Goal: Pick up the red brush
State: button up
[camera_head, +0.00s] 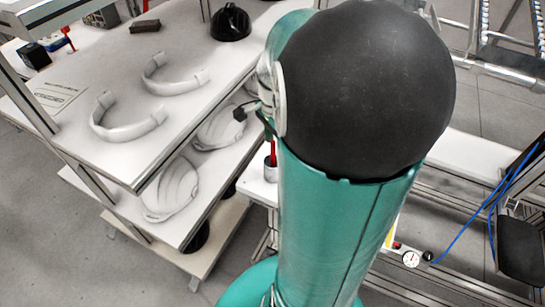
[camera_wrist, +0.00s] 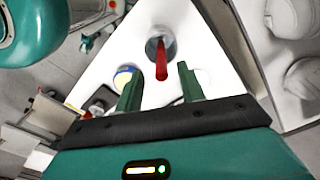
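The red brush (camera_wrist: 161,60) stands in a grey round cup (camera_wrist: 160,42) on a white surface in the wrist view. In the head view the brush (camera_head: 272,153) shows as a thin red strip above the cup (camera_head: 270,174), beside my green arm, which hides part of that surface. My gripper (camera_wrist: 158,84) has its two green fingers apart, one on each side of the brush's near end in the picture. Nothing shows gripped between them. I cannot tell how far the fingertips are above the brush. In the head view the gripper is not visible.
A shelved white table (camera_head: 105,65) at the left bears white curved bands (camera_head: 125,125), a black helmet (camera_head: 231,22) and a brown block (camera_head: 145,26); pale shells (camera_head: 172,190) lie on a lower shelf. A blue, white and yellow round thing (camera_wrist: 124,76) lies near the left finger.

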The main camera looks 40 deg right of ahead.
aim_at(273, 154)
jog(key=shift+w+a+f, duration=0.1)
jog(key=shift+f, duration=1.3)
jog(key=shift+w+a+f, duration=0.1)
jog(key=shift+f, duration=1.25)
grip_shut()
